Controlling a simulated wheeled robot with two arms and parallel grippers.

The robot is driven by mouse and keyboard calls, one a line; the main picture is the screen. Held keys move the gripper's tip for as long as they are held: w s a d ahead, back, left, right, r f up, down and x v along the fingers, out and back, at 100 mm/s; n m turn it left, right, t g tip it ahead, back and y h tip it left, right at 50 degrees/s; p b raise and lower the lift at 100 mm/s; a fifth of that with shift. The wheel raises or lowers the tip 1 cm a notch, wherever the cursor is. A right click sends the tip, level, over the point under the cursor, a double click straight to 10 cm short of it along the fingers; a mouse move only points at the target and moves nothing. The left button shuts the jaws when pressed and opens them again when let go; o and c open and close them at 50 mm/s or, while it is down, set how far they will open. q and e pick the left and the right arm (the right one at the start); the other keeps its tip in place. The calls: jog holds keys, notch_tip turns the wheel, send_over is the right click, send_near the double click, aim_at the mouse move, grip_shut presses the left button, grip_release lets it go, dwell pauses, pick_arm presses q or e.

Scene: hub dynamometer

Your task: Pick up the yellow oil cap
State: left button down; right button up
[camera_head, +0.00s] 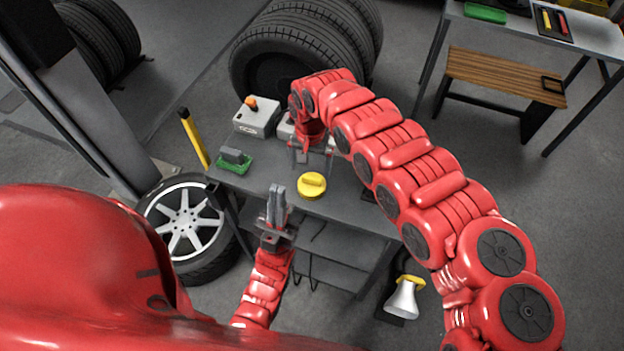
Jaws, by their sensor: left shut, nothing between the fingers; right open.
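The yellow oil cap (312,185) lies on the grey table (345,208), toward its front edge. It is round with a raised grip bar across its top. My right gripper (311,164) points down just behind the cap, with its fingers apart; it looks empty. I cannot tell its exact height above the table. My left gripper (276,192) is at the table's front edge, to the left of the cap, pointing up with its fingers together and nothing between them. Neither gripper visibly holds the cap.
A grey box with an orange knob (257,117) and a green tray with a grey block (235,160) stand on the table's left part. A dark object beside my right arm is partly hidden. Tyres (275,55) stand behind, and a wheel (187,228) leans at the left.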

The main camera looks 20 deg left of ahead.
aim_at(312, 178)
jog(key=shift+f, duration=0.3)
notch_tip(312, 178, down, 4)
jog(key=shift+w+f+p, duration=0.1)
jog(key=shift+w+p, duration=0.05)
jog(key=shift+p, duration=0.5)
jog(key=shift+d+f, duration=0.1)
jog(key=shift+f, duration=0.3)
jog(key=c, duration=1.4)
jog(key=shift+o, duration=0.2)
jog(key=shift+w+r, duration=0.1)
jog(key=shift+r, duration=0.05)
